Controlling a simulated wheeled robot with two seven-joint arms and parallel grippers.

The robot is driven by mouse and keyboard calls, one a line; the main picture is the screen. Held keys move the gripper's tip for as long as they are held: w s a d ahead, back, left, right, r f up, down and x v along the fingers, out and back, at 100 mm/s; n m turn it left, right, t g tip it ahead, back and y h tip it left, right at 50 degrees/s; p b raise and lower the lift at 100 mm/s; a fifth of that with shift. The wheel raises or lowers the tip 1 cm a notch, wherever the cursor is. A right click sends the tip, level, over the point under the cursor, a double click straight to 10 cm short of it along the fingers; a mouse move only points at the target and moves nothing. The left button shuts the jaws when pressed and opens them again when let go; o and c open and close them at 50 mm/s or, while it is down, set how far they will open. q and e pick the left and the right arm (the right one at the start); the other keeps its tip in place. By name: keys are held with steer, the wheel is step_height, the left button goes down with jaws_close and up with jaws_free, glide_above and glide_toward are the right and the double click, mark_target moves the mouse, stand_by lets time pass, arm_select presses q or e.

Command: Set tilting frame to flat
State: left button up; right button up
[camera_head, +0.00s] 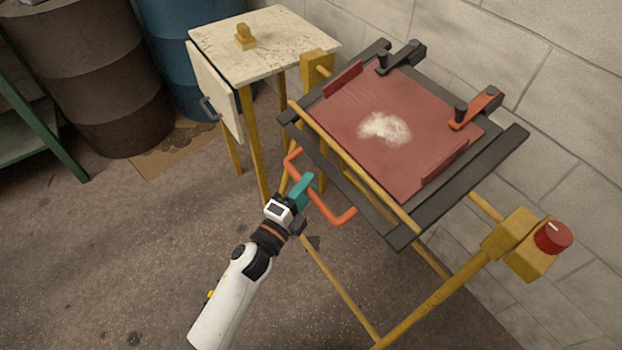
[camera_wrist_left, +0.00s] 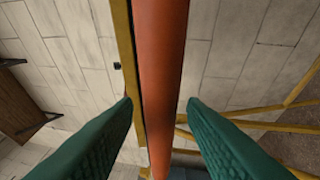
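The tilting frame is a dark frame (camera_head: 468,188) around a red panel (camera_head: 350,125) with a white powdery patch on it. It sits on a yellow stand (camera_head: 425,310). It looks tilted with its near edge low, but I cannot tell the exact angle. An orange U-shaped handle (camera_head: 341,219) sticks out from its near edge. My left gripper (camera_head: 306,184), with teal fingers, is at this handle's left part. In the left wrist view, the open fingers (camera_wrist_left: 160,104) stand either side of the orange bar (camera_wrist_left: 163,55), with narrow gaps. My right gripper is not in view.
A red knob (camera_head: 553,237) is on a yellow box at the stand's right. A small cabinet (camera_head: 262,50) with its door ajar stands left of the frame. Brown and blue drums (camera_head: 85,75) are behind left. A block wall is behind. The floor at front left is clear.

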arm_select(q)
steer(key=shift+x, duration=1.15)
